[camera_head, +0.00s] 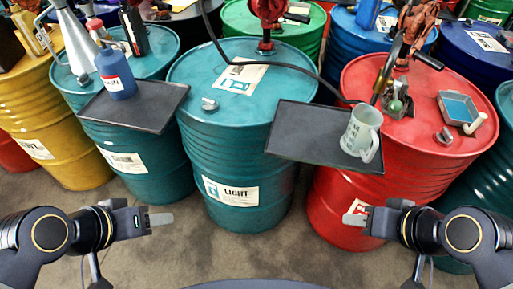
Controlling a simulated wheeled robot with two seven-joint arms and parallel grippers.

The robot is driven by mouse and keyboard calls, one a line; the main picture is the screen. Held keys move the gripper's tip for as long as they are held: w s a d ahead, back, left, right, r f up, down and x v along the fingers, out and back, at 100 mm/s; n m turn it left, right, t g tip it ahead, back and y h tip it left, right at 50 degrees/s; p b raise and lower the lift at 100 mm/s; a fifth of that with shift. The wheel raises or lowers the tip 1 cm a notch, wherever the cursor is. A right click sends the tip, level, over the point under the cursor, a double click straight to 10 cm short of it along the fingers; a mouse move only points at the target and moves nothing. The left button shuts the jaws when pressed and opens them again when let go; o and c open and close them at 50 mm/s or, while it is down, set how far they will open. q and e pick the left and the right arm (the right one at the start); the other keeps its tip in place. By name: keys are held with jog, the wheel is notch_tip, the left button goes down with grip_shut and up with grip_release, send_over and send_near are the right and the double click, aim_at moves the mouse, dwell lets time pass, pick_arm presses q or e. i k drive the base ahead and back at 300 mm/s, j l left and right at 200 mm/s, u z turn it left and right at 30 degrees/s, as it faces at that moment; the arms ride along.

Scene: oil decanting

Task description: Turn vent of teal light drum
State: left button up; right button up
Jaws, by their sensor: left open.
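The teal drum labelled LIGHT (238,160) stands in the middle. Its metal vent (209,103) is on the left front part of the lid. My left gripper (160,219) is open and empty, low in front of the drum and to the left, well apart from the vent. My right gripper (355,219) is in front of the red drum (420,90), seen edge-on, so its finger gap is hidden. It touches nothing that I can see.
A dark tray (150,95) holds a blue bottle (115,72) left of the vent. Another dark tray (300,125) with a measuring jug (361,132) juts out on the right. A red pump (268,12) with a black hose stands at the lid's back.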

aim_at(213, 104)
jog(key=i+j+u, duration=0.45)
jog(key=u, duration=0.25)
jog(key=i, duration=0.1)
